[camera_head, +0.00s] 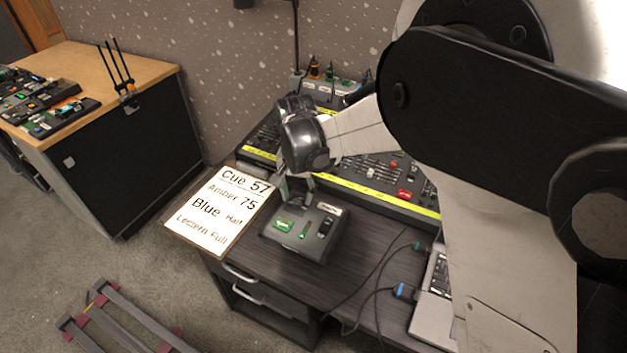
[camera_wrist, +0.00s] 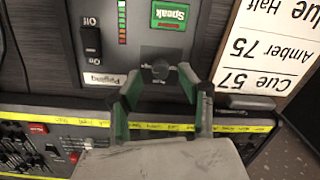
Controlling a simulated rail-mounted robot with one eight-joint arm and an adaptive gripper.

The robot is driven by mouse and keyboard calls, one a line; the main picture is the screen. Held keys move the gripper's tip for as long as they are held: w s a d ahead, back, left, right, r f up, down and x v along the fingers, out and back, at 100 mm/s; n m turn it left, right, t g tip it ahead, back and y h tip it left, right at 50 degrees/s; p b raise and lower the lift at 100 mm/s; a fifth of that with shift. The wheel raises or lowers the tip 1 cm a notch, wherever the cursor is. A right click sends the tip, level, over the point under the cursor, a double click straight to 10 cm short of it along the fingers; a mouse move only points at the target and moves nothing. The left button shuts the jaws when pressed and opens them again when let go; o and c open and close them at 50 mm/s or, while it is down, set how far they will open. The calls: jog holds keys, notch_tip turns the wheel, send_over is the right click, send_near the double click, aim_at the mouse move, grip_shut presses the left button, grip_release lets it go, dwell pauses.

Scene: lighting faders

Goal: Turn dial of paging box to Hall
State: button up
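The paging box (camera_head: 306,251) is a dark grey box on the desk in the head view, with a green button, a small level strip and a black switch. In the wrist view the box (camera_wrist: 109,52) appears upside down, with a Paging label, an On/Off rocker and a green Speak button. Its small dark dial knob (camera_wrist: 160,70) sits near the edge closest to my gripper; its pointer setting is not readable. My gripper (camera_wrist: 160,82) is open, with green-sided fingertips on either side of the knob and visible gaps. Height above the box is unclear. In the head view my gripper (camera_head: 297,187) hangs over the box's back edge.
A lighting console (camera_head: 375,178) with faders and yellow tape stands behind the box. A cue sheet clipboard (camera_head: 221,212) lies to the left. A laptop (camera_head: 433,297) and cables are at right. Bare desk (camera_head: 345,284) lies in front of the box.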

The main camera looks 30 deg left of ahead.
jog(key=shift+f, duration=1.1)
grip_shut()
